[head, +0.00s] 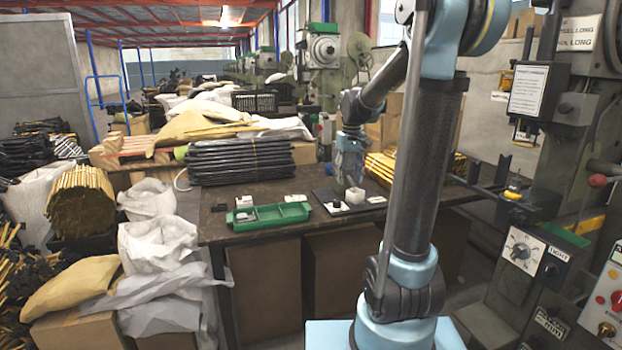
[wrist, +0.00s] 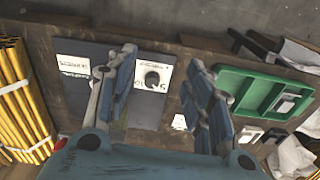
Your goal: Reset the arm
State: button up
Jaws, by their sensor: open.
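My gripper (head: 349,180) points down above the worktable (head: 235,230), over a dark plate (head: 328,199) with white labels. In the wrist view my gripper (wrist: 161,62) has its two blue-grey fingers spread apart with nothing held between them. A white piece with a dark round spot (wrist: 152,79) lies on the plate (wrist: 88,54), seen between the fingers. In the head view a small white block (head: 355,196) shows just below the fingertips. I cannot tell whether the fingers touch it.
A green tray (head: 268,214) lies left of the plate. A bundle of black rods (head: 240,163) lies behind it. Yellow rods (head: 381,166) lie right of my gripper. A press with a control box (head: 537,250) stands at the right. Sacks (head: 160,245) crowd the left.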

jog(key=s+d+f+m, duration=0.1)
jog(key=s+d+f, duration=0.15)
jog(key=s, duration=1.35)
jog(key=s+d+f+m+t, duration=0.1)
jog(key=s+d+f, duration=0.1)
jog(key=s+f, duration=0.8)
jog(key=s, duration=0.3)
jog(key=shift+s+d+m+t, duration=0.2)
jog(key=shift+d+m+t, duration=0.15)
jog(key=shift+m+t, duration=0.05)
jog(key=shift+w+f, duration=0.2)
jog(key=shift+w, duration=0.25)
